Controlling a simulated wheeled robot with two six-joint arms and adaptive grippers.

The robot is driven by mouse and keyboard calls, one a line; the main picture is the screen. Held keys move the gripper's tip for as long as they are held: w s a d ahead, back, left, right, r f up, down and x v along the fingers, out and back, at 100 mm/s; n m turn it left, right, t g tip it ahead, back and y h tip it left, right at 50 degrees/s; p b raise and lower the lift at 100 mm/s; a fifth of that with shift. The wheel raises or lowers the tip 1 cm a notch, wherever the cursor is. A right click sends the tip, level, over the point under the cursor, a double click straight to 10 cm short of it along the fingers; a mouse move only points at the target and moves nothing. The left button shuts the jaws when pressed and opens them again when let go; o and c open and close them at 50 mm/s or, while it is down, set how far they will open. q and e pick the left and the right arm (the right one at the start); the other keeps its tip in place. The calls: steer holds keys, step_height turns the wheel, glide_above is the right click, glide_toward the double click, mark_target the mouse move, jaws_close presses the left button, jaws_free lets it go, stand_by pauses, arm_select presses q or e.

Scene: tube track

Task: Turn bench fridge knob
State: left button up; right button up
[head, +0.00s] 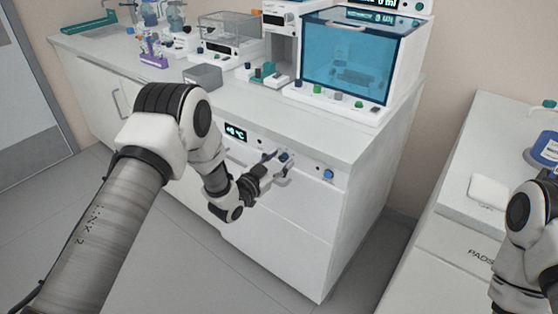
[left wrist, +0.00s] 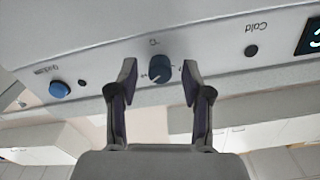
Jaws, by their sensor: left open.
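The bench fridge (head: 275,220) is a white unit under the worktop with a control strip along its top front. Its dark blue knob (head: 284,157) sits on that strip. The left wrist view shows the knob (left wrist: 161,69) close up, with a pale pointer line and small scale marks around it. My left gripper (head: 280,164) is open at the strip. In the left wrist view its two fingers (left wrist: 160,84) stand on either side of the knob, with a gap on each side. My right arm shows at the right edge, but its gripper is out of view.
A blue button (head: 328,174) sits right of the knob and a lit temperature display (head: 236,132) sits left. A blue-windowed cabinet (head: 350,60) and other equipment stand on the worktop. A lower white bench (head: 440,245) is at the right. The floor in front is clear.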

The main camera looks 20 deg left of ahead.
arm_select(q)
jaws_close()
steer(key=shift+n, duration=0.5)
steer(key=n+b, duration=0.1)
steer(key=n, duration=0.2)
steer(key=shift+n, duration=0.4)
steer(key=n, duration=0.5)
steer(key=shift+a, duration=0.1)
steer(key=n, duration=0.4)
steer(key=shift+b, duration=0.4)
steer(key=n, duration=0.3)
steer(key=shift+n, duration=0.3)
steer(key=n, duration=0.6)
steer(key=shift+n, duration=0.3)
